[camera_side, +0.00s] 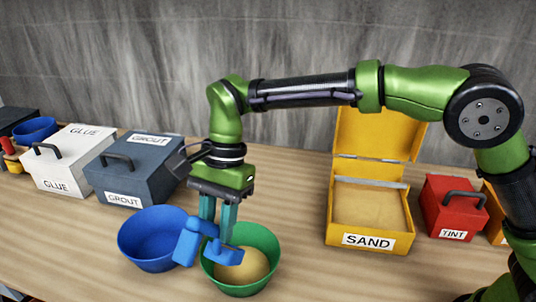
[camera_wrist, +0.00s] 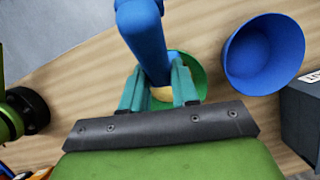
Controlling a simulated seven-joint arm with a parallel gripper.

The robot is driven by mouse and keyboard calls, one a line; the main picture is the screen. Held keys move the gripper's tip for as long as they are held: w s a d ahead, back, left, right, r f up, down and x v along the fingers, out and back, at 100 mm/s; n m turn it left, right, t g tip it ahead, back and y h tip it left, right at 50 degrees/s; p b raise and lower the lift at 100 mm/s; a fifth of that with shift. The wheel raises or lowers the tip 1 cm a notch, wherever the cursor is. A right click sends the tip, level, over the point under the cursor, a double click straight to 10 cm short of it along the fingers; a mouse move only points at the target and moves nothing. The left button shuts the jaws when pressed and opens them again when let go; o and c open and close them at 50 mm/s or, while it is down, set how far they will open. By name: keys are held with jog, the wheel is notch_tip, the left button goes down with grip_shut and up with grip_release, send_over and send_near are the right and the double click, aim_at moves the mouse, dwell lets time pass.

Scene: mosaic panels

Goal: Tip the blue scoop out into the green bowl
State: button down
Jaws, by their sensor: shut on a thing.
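My gripper (camera_side: 216,232) points down and is shut on the blue scoop (camera_side: 188,243). The scoop is over the left part of the green bowl (camera_side: 270,242) and reaches past its left rim. I cannot see inside the scoop or tell whether it holds anything. A rounded heap of sand (camera_side: 254,264) lies in the green bowl. In the wrist view, the scoop (camera_wrist: 146,40) runs up from between my gripper's fingers (camera_wrist: 160,75). It hides much of the green bowl (camera_wrist: 194,72); a little sand (camera_wrist: 164,94) shows between the fingers.
A blue bowl (camera_side: 135,248) stands just left of the green bowl. The open yellow SAND box (camera_side: 399,238) stands right, beside the red TINT box (camera_side: 449,215). The dark GROUT box (camera_side: 124,199) and white GLUE box (camera_side: 57,186) stand back left. Bare table lies between green bowl and SAND box.

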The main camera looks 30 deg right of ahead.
jog(key=w+d+f+g+y, duration=0.4)
jog(key=w+d+g+y, duration=0.2)
jog(key=d+y, duration=0.3)
jog(key=shift+d+g+y, duration=0.35)
jog(key=shift+g+y, duration=0.05)
jog(key=shift+y, duration=0.3)
dwell(0.4)
jog(key=shift+r, duration=0.1)
dwell(0.5)
